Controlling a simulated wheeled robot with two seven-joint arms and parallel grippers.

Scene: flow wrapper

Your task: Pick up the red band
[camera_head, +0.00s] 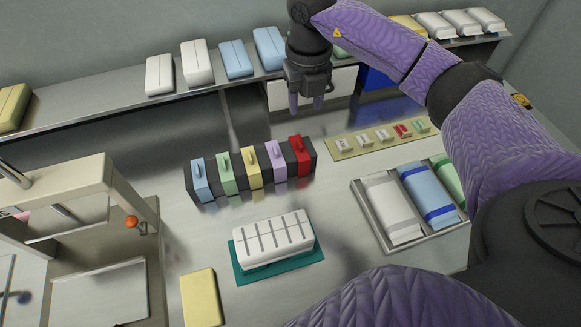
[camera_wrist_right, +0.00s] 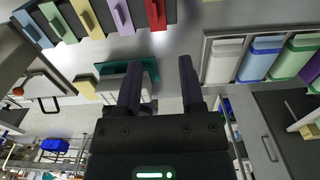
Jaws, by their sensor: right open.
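The red band (camera_head: 299,150) appears to be the red upright piece with a handle at the right end of a dark rack (camera_head: 207,193). It also shows at the top of the right wrist view (camera_wrist_right: 156,14). My right gripper (camera_head: 305,104) hangs above and behind the rack's right end, apart from the red piece. Its two fingers are spread and empty in the right wrist view (camera_wrist_right: 158,80). My left gripper is not in view.
Blue, green, yellow and purple pieces (camera_head: 276,160) share the rack. A white slotted block (camera_head: 272,238) on a green mat stands in front. A grey tray (camera_head: 362,212) of wrapped packs lies right, below a tan strip (camera_head: 342,154) of small clips. Packs line the back shelf (camera_head: 120,105).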

